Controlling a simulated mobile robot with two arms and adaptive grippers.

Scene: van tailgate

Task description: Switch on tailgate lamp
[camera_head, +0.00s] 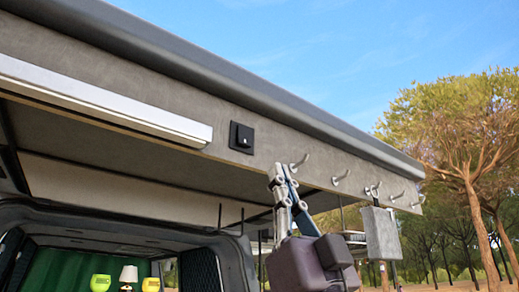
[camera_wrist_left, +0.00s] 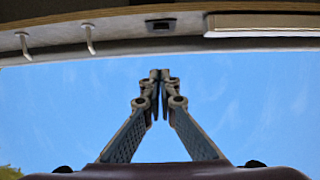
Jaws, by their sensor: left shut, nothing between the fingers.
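The tailgate lamp (camera_head: 105,98) is a long white bar along the tailgate's grey panel, at upper left in the head view. It also shows at upper right in the wrist view (camera_wrist_left: 265,22). A black square switch (camera_head: 241,137) with a small light spot sits just right of the lamp's end. In the wrist view the switch (camera_wrist_left: 161,25) is above the fingertips. My left gripper (camera_head: 277,172) points upward, below and right of the switch and apart from it in the picture. Its fingers (camera_wrist_left: 160,75) are shut and empty. My right gripper is not in view.
Several hooks (camera_head: 299,164) line the panel right of the switch, and a grey cloth (camera_head: 381,234) hangs from one. The dark tailgate edge (camera_head: 250,90) runs above. Trees stand at right.

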